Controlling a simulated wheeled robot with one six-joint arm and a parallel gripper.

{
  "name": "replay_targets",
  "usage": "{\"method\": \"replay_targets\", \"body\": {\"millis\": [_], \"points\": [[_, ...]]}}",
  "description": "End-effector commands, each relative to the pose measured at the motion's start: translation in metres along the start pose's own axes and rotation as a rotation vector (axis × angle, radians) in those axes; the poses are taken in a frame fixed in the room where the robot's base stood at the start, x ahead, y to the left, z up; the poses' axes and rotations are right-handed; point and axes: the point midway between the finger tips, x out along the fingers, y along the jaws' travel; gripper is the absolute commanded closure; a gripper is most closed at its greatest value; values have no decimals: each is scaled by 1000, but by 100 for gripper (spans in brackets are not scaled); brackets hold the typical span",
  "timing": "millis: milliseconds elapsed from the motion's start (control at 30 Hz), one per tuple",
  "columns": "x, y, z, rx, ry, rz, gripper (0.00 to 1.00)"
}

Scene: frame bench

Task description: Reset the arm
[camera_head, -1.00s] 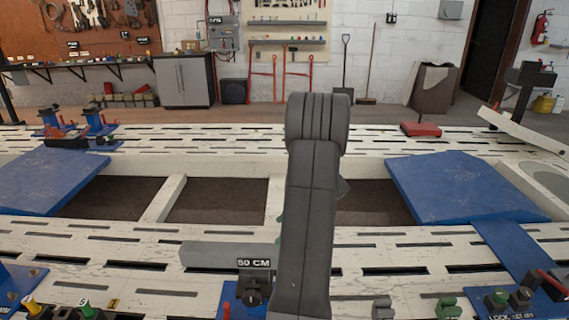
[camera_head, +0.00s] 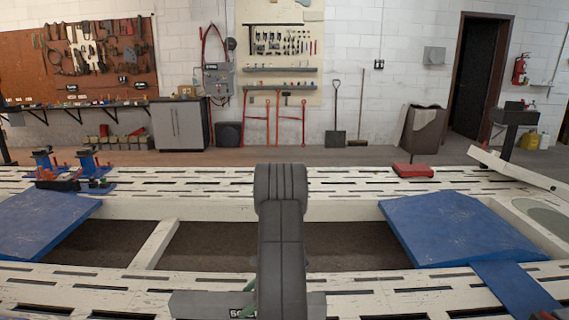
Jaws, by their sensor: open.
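My dark grey arm (camera_head: 281,235) rises from the bottom edge near the middle of the picture, upright, with a ribbed rounded joint on top. It stands in front of the white slotted frame bench (camera_head: 120,209). My gripper does not show; only arm links are in view. The arm hides part of a grey bar (camera_head: 200,305) with a partly covered label at the bottom edge.
Blue plates (camera_head: 455,225) lie on the bench at left and right. A red block (camera_head: 412,170) sits on the far rail. Blue clamps (camera_head: 90,163) stand at the far left. A hinged white beam (camera_head: 515,165) slants at right. Open gaps lie between the rails.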

Motion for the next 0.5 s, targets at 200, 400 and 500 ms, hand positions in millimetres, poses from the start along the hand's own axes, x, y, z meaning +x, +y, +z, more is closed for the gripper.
{"method": "replay_targets", "body": {"millis": [200, 400, 500], "points": [[-11, 0, 14, 0, 0, -1, 20], [-14, 0, 17, 1, 0, -1, 20], [-14, 0, 17, 1, 0, -1, 20]]}}
